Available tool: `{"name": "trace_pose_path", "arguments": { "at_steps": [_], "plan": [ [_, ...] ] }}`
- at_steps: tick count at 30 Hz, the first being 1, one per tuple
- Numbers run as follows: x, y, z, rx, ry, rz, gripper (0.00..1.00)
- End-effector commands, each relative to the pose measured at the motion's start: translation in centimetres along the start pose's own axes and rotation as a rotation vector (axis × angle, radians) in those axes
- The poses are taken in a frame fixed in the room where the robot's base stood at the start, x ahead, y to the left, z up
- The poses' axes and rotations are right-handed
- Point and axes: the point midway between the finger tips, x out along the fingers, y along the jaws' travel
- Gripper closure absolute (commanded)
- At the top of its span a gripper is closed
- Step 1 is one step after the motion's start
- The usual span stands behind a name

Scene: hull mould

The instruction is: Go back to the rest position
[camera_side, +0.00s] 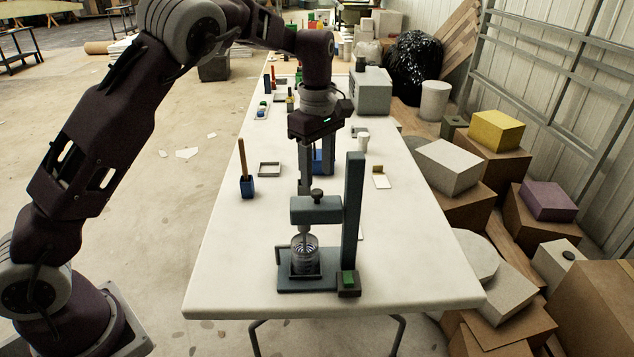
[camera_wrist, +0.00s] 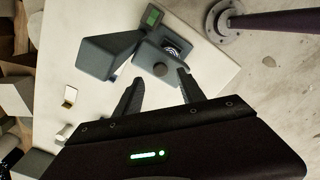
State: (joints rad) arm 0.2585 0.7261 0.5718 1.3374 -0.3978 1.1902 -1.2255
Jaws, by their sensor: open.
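My gripper (camera_side: 304,180) hangs fingers-down over the white table, just behind the head of a grey stand mixer-like machine (camera_side: 354,200). In the wrist view my gripper (camera_wrist: 158,88) shows two dark fingers spread apart with nothing between them. The machine has an upright column, a side arm with a black knob and a base with a green button. A clear cup (camera_side: 305,262) stands on its base under the head. The machine also shows in the wrist view (camera_wrist: 105,57), beyond the fingertips. Whether a finger touches the head cannot be told.
A blue item (camera_side: 322,163) stands behind my gripper. Boxes (camera_side: 497,131) crowd the table's right side. The front left tabletop is clear.

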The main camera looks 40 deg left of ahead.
Motion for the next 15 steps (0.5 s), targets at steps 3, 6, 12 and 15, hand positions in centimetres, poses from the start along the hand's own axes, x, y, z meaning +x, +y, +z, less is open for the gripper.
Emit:
{"name": "trace_pose_path", "arguments": {
  "at_steps": [3, 6, 12, 15],
  "plan": [
    [-1.9, 0.1, 0.0, -0.001, 0.001, 0.002, 0.53],
    [-2.6, 0.0, 0.0, -0.001, 0.0, 0.0, 0.53],
    [-2.7, 0.0, 0.0, -0.001, 0.001, -0.001, 0.53],
    [-3.3, -0.4, -0.1, 0.013, -0.008, 0.006, 0.53]
  ]
}}
